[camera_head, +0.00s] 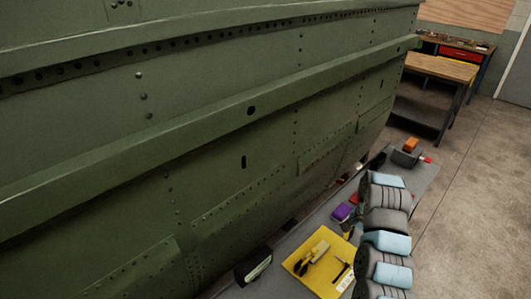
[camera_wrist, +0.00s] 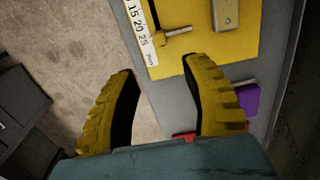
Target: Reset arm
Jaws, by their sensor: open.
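My gripper (camera_wrist: 158,66) shows in the wrist view as two ribbed yellow fingers spread wide apart, with nothing held between them. It hangs above the edge of a grey bench and the floor. My grey and blue arm is at the lower right of the head view; the gripper itself is hard to make out there.
A yellow mat (camera_head: 305,268) with small tools lies on the grey bench (camera_head: 424,177). A purple object (camera_head: 342,212) and an orange block (camera_head: 411,144) are farther along. The green riveted fuselage (camera_head: 220,120) fills the left. Open floor (camera_head: 485,210) lies right.

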